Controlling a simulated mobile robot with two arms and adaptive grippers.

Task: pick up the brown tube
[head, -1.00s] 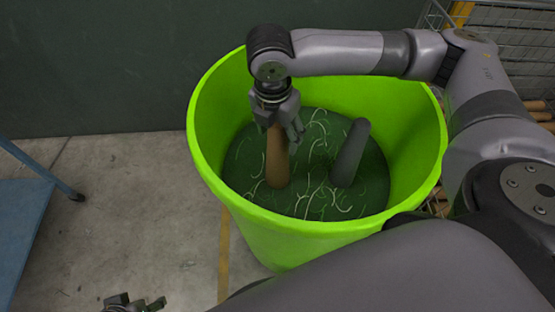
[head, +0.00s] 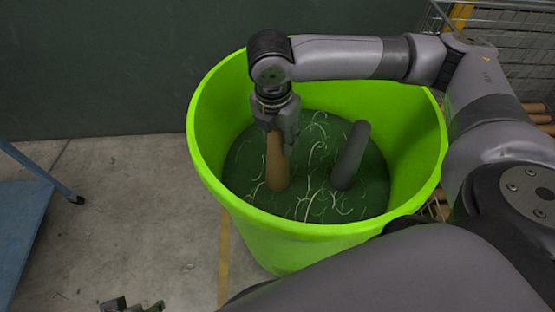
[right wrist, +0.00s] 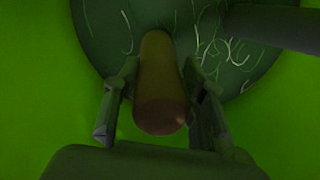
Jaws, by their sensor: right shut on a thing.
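The brown tube (head: 277,165) stands nearly upright inside the green bin (head: 290,228), its lower end on the dark green bottom. My right gripper (head: 277,125) reaches down from above and is shut on the tube's upper part, which its fingers partly hide. In the right wrist view the brown tube (right wrist: 160,85) lies between the two fingers of my right gripper (right wrist: 162,110), with its end facing the camera. My left gripper (head: 133,306) shows only at the bottom edge, its two fingertips apart and empty.
A dark grey tube (head: 351,156) leans in the bin to the right of the brown one. Pale strands lie on the bin's bottom. The bin's high rim surrounds both tubes. A blue table (head: 22,215) stands at the left, a wire cage (head: 520,60) at the right.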

